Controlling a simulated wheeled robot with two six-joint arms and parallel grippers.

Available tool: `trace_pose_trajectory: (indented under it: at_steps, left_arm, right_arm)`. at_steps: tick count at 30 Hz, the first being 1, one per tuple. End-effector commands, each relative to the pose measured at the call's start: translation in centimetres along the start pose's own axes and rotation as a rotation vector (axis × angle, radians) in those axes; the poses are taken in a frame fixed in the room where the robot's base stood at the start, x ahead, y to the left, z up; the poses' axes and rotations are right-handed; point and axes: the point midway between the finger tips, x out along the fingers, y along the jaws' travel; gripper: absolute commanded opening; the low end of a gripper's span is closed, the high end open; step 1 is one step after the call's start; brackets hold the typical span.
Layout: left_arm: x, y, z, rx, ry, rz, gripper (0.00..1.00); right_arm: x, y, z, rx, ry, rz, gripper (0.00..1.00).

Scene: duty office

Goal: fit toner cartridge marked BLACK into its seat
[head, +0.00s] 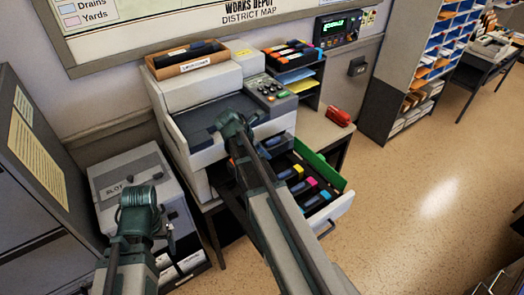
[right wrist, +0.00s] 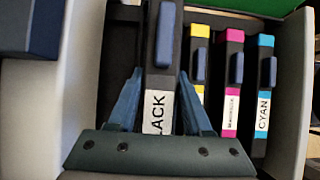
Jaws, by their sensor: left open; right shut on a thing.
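The toner cartridge marked BLACK (right wrist: 160,60) is dark with a blue grip; only "ACK" of its white label shows in the right wrist view. My right gripper (right wrist: 162,105) is shut on it, one finger on each side. It looks larger and nearer than its neighbours, in line left of the yellow cartridge. Its seat is hidden under it, so I cannot tell how deep it sits. My left gripper (head: 139,200) is open and empty, in front of the grey slotted unit.
Yellow (right wrist: 199,70), magenta (right wrist: 232,85) and cyan (right wrist: 264,85) cartridges stand in the drawer beside the black one. The printer body (head: 185,97) rises behind. A red stapler-like object (head: 339,117) lies on the table to the right.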

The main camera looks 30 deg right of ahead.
Motion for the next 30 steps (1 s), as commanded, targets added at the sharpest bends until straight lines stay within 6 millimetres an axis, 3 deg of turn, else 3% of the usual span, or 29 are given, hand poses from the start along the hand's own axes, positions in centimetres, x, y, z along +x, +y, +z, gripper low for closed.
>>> trace_pose_trajectory:
  at_steps: [30]
  left_arm:
    - [7.7, 0.7, -0.5, 0.0, 0.0, 0.0, 0.79]
  right_arm:
    - [6.5, 0.0, -4.2, 0.0, -0.001, 0.0, 0.0]
